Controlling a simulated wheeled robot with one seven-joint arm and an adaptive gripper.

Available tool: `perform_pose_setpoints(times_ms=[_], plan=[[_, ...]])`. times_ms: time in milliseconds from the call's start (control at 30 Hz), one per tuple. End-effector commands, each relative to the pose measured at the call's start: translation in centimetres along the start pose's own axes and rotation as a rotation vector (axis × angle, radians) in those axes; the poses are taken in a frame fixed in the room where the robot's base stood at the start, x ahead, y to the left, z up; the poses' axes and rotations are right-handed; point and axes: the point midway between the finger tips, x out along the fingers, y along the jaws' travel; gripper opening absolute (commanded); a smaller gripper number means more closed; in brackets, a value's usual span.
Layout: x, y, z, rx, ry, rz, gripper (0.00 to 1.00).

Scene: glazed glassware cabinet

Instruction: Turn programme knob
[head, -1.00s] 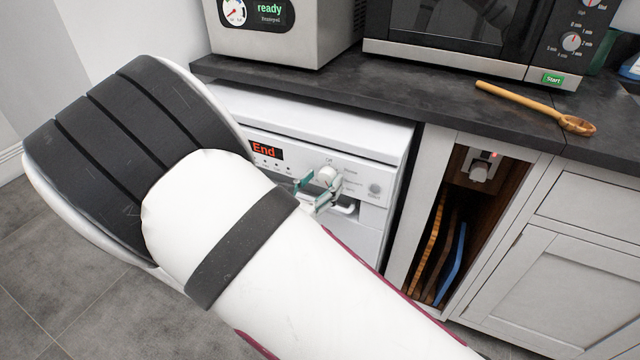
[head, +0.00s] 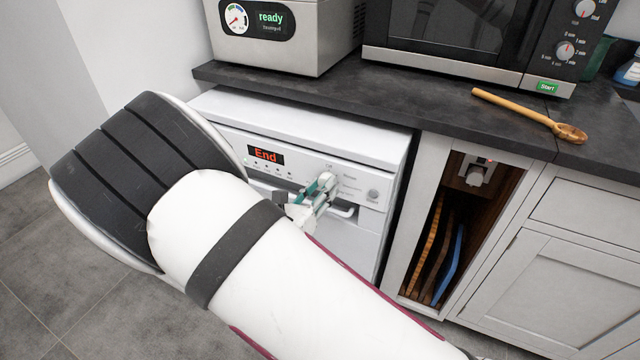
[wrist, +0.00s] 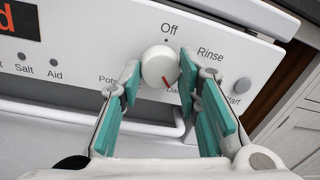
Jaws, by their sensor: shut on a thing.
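The programme knob (wrist: 158,68) is a round white dial with a red mark on the dishwasher's white front panel. In the wrist view its red mark points down and slightly right, toward a partly hidden label starting "Da". "Off" is printed above it, "Rinse" to the upper right and "Pots" to the left. My gripper (wrist: 160,74), with teal pads, is shut on the knob, one finger on each side. In the head view my gripper (head: 318,190) is at the panel and largely covers the knob. The dishwasher's display (head: 266,155) reads "End" in red.
A dark worktop (head: 390,108) overhangs the dishwasher and carries a microwave (head: 450,50), a steel appliance (head: 285,40) reading "ready" and a wooden spoon (head: 520,112). The dishwasher's handle (wrist: 60,115) runs just below the knob. An open cabinet niche (head: 450,220) holds boards at right.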

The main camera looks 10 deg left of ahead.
Motion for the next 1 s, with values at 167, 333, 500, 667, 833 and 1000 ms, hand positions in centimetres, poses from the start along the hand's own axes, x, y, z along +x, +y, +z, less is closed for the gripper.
perform_pose_setpoints(times_ms=[167,333,500,667,833,1000], plan=[[-0.08,-0.12,0.2,-0.165,-0.011,0.0,0.03],[-0.1,-0.11,0.09,-0.328,-0.023,0.0,0.03],[-0.08,-0.1,0.05,-0.489,-0.036,-0.001,0.03],[-0.07,-0.1,0.02,-0.64,-0.047,-0.001,0.03],[-0.08,-0.11,-0.05,-0.801,-0.059,-0.002,0.03],[-0.05,-0.13,-0.08,-0.962,-0.072,-0.003,0.03]])
